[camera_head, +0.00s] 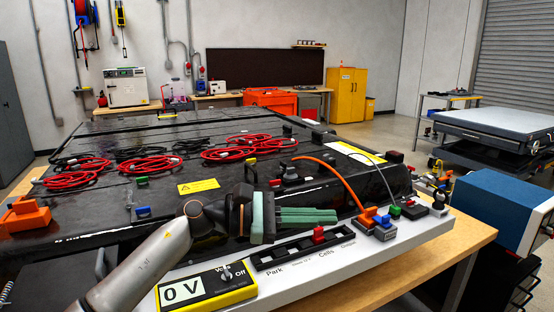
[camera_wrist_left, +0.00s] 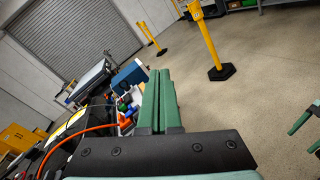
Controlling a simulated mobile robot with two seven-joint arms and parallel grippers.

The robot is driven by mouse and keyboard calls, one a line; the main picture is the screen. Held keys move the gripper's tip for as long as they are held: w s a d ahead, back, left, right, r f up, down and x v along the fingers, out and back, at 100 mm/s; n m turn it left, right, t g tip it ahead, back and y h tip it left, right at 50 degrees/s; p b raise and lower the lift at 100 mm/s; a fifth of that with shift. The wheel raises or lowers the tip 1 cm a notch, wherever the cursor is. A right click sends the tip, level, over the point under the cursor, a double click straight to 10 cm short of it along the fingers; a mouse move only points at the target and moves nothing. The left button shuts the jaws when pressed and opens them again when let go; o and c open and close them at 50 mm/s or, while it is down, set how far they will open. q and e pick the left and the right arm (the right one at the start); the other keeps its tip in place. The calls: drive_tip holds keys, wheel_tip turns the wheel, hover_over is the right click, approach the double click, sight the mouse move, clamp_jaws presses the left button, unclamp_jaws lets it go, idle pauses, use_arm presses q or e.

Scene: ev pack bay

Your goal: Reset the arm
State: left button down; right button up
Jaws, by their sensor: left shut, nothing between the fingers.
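My left gripper (camera_head: 335,215) hangs over the front of the black battery pack (camera_head: 100,205), its green fingers together and empty, pointing right. In the left wrist view its fingers (camera_wrist_left: 158,75) are pressed side by side with nothing between them. Below it in the head view is a white panel (camera_head: 300,285) with a yellow voltage meter (camera_head: 205,290) reading 0 V, and a black slot marked Park and Cells with a red knob (camera_head: 319,235). At the right edge of the left wrist view, two green fingers of my right gripper (camera_wrist_left: 310,130) show partly, apart from each other.
An orange cable (camera_head: 340,178) arches to orange and blue connectors (camera_head: 376,222) right of the fingers. Red cable coils (camera_head: 75,172) lie on the pack. A blue box (camera_head: 500,210) stands at right. Yellow posts (camera_wrist_left: 207,40) stand on open floor in the wrist view.

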use_arm(q)
drive_tip(key=s+a+f+m+t+y, duration=0.1)
drive_tip(key=a+f+m+t+y, duration=0.1)
drive_tip(key=a+f+m+t, duration=0.65)
drive_tip(key=f+m+t+y+p, duration=0.1)
drive_tip(key=f+m+t+y, duration=0.3)
drive_tip(key=m, duration=1)
drive_tip(key=s+a+f+m+t+y, duration=0.1)
drive_tip(key=a+f+m+t, duration=0.3)
drive_tip(key=f+m, duration=0.6)
drive_tip(key=s+a+f+n+g+y, duration=0.4)
drive_tip(key=s+a+f+n, duration=0.2)
drive_tip(key=s+f, duration=0.5)
drive_tip(key=s+a+f+n+g+y+p, duration=0.1)
drive_tip(key=s+a+f+n+g+y, duration=0.2)
drive_tip(key=s+f+n, duration=0.8)
drive_tip(key=s+a+g, duration=0.1)
drive_tip(key=a+g, duration=0.1)
drive_tip(key=shift+a+f+y, duration=0.15)
drive_tip(key=shift+a+y, duration=0.25)
drive_tip(key=shift+t, duration=0.25)
